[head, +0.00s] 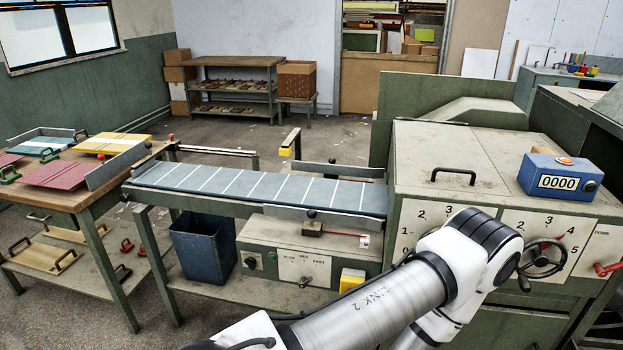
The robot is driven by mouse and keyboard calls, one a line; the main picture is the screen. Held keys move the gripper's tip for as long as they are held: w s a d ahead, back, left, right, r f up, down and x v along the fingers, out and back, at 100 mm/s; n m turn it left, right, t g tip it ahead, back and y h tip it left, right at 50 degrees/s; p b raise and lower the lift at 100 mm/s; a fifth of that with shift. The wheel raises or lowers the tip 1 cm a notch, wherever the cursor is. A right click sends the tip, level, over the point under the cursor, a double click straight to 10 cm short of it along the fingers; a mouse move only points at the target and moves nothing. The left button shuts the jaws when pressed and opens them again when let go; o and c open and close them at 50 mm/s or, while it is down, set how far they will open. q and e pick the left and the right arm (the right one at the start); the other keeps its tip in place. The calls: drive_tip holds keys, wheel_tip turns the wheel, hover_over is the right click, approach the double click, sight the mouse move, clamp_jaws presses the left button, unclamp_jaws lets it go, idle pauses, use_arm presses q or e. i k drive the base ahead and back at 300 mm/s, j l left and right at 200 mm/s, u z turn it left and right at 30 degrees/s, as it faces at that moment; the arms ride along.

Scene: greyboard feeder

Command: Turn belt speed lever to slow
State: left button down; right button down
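A pale plate (297,264) with small speed lettering, hard to read apart from what looks like MED and FAST, is on the front of the green-grey box under the belt. A small dark lever (305,282) shows at the plate's lower part; its exact setting is too small to tell. The striped conveyor belt (262,189) runs above it, toward the large feeder cabinet. One of my white arms crosses the lower middle and right of the head view, to the right of the plate. Neither gripper shows in this view.
A dark round knob (251,263) is left of the plate, and a yellow block (351,281) is to its right. A blue bin (204,245) stands under the belt. A handwheel (543,259) and a blue counter box (559,178) are at right. A wooden table (112,207) holds coloured boards at left.

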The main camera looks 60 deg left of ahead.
sight(302, 283)
drive_tip(key=u, duration=2.05)
drive_tip(key=i+l+z, duration=0.15)
drive_tip(key=l+z, duration=0.15)
drive_tip(key=l, duration=0.2)
